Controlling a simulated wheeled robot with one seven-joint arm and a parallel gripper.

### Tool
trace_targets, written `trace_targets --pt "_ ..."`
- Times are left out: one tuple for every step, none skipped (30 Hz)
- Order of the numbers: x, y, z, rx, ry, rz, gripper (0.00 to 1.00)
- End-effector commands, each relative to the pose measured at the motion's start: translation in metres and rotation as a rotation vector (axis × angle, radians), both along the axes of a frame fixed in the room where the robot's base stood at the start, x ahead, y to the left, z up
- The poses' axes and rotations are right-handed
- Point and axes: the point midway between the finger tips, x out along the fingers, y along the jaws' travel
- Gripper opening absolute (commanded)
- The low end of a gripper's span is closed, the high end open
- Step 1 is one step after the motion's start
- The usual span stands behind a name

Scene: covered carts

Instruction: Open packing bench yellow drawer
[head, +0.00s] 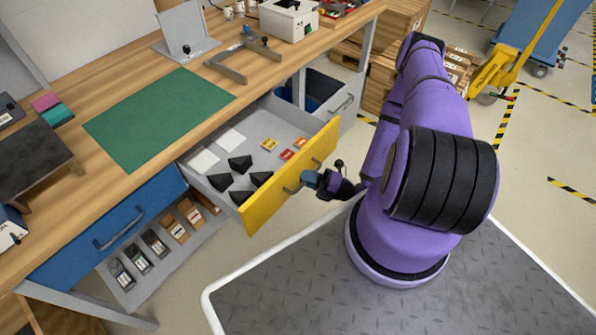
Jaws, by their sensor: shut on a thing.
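The yellow drawer (296,180) of the packing bench (230,92) stands pulled well out, its grey tray showing. Inside lie white cards, several black wedge-shaped pieces and small yellow and red packets. My gripper (308,180) is at the right part of the drawer's yellow front, shut on the drawer handle (290,190). The fingertips are small in view, and the gripper hides part of the handle.
A blue drawer (108,232) to the left is closed. A grey drawer (345,103) is to the right. A green mat (158,118) lies on the bench top. Wooden pallets (392,52) and a yellow pallet jack (497,70) stand behind my arm.

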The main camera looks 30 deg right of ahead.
Motion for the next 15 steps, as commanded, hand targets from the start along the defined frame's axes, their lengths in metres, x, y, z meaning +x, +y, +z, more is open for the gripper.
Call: trace_targets --pt "-0.0026 -0.001 -0.0003 -0.001 0.001 0.0 0.0" --pt "-0.0037 -0.0013 -0.0003 -0.001 0.001 0.001 0.0" --pt "-0.0046 -0.0016 -0.0003 -0.002 0.0 0.001 0.0" --pt "-0.0051 -0.0017 -0.0003 -0.002 0.0 0.001 0.0" --pt "-0.0056 -0.0018 -0.0003 -0.002 0.0 0.001 0.0" --pt "-0.0059 -0.002 -0.0004 -0.002 0.0 0.001 0.0" --pt "-0.0059 -0.002 -0.0004 -0.002 0.0 0.001 0.0" --pt "-0.0059 -0.002 -0.0004 -0.002 0.0 0.001 0.0" --pt "-0.0059 -0.002 -0.0004 -0.002 0.0 0.001 0.0" --pt "-0.0059 -0.002 -0.0004 -0.002 0.0 0.001 0.0" --pt "-0.0059 -0.0021 -0.0004 -0.002 0.0 0.001 0.0" --pt "-0.0058 -0.002 -0.0004 -0.002 0.0 0.001 0.0" --pt "-0.0058 -0.002 -0.0004 -0.002 0.0 0.001 0.0" --pt "-0.0058 -0.002 -0.0004 -0.002 0.0 0.001 0.0" --pt "-0.0057 -0.0021 -0.0004 -0.002 0.0 0.001 0.15"
